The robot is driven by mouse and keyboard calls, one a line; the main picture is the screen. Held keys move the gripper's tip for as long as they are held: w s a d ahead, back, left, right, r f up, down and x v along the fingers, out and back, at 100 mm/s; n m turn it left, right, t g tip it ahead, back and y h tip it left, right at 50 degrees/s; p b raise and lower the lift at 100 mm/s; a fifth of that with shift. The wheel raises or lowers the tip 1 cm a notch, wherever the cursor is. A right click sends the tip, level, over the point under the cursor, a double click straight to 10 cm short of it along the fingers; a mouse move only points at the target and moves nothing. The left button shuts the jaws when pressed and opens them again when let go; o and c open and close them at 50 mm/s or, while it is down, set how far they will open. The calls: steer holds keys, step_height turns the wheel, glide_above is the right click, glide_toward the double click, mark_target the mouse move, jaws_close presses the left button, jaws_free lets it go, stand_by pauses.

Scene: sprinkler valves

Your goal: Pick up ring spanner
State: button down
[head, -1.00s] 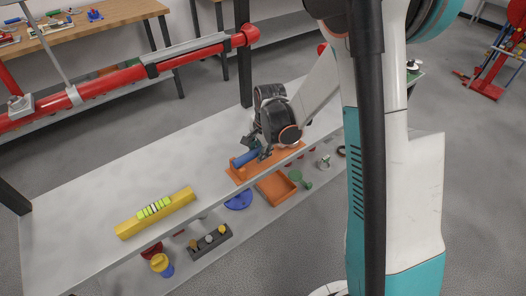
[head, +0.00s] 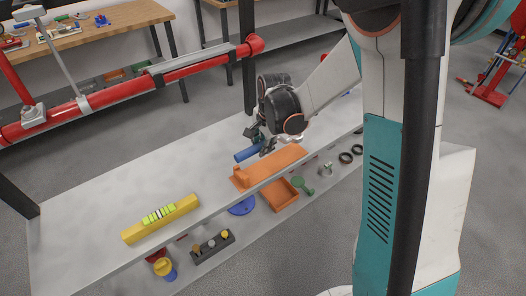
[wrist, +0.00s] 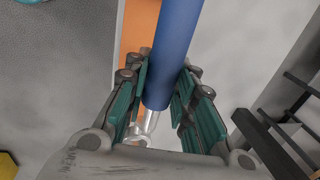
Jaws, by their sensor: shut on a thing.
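The ring spanner has a blue handle (head: 247,154), and its bare metal end (wrist: 148,128) shows in the wrist view. My gripper (head: 262,142) is shut on the spanner. In the wrist view the blue handle (wrist: 172,55) stands between the two green-padded fingers (wrist: 158,88). The metal end lies toward the palm, partly hidden by the gripper. The spanner appears held above and just behind the orange holder (head: 275,164) on the grey bench. The orange surface also shows beyond the fingers in the wrist view (wrist: 138,28).
A yellow block with light green pieces (head: 160,217) stands at the bench's front left. The lower shelf holds an orange tray (head: 279,194), a dark rack (head: 211,246) and several small parts. A red pipe (head: 140,88) runs behind the bench. The bench's middle is clear.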

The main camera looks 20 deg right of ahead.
step_height(320, 180, up, 14)
steer(key=p, duration=0.3)
steer(key=shift+f+p, duration=0.25)
steer(key=shift+p, duration=0.15)
step_height(320, 180, up, 4)
steer(key=p, duration=0.3)
steer(key=shift+f, duration=0.1)
stand_by(0.4)
steer(key=s+f+n+g+b, duration=0.1)
steer(key=s+f+n, duration=0.2)
steer(key=f+n, duration=0.4)
steer(key=s+f+n+g+y+b, duration=0.1)
steer(key=s+f+n, duration=0.1)
steer(key=f+n, duration=0.5)
steer(key=shift+s+a+f+y+b, duration=0.2)
steer(key=shift+s+f+y+b, duration=0.15)
steer(key=shift+f, duration=0.25)
